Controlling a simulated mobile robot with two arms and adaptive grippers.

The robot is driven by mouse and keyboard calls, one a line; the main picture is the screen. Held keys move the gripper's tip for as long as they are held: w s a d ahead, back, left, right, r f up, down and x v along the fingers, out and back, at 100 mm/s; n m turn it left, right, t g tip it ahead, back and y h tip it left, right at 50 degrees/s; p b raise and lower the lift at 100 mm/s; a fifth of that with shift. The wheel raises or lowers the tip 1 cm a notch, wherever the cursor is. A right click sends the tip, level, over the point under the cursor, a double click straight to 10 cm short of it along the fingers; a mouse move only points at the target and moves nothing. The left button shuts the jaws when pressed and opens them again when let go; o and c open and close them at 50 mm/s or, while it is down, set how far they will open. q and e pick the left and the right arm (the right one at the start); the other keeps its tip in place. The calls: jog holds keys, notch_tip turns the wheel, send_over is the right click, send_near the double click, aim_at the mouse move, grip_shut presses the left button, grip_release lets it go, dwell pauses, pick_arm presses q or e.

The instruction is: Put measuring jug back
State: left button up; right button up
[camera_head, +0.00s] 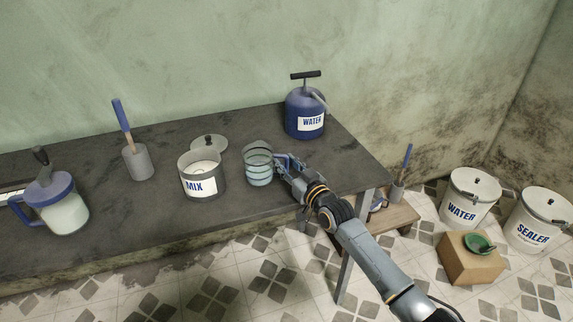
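The measuring jug (258,166) is a clear cup with dark level rings and a pale bluish lower part. It is upright at the table's front part, right of the MIX pot. My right gripper (283,163) is at the jug's right side, its fingers around where a handle would be. The fingers seem closed there, but the handle is mostly hidden by them. I cannot tell whether the jug touches the table. My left gripper is not in view.
On the dark table (90,160) stand the MIX pot (203,178), its lid (209,143), a brush holder (138,162), a blue-lidded jar (62,207) and a blue WATER sprayer (306,113). Buckets (474,194) and a box (468,262) stand on the floor at right.

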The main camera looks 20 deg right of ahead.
jog(key=shift+r, duration=0.2)
jog(key=v, duration=1.2)
jog(key=shift+f, duration=0.1)
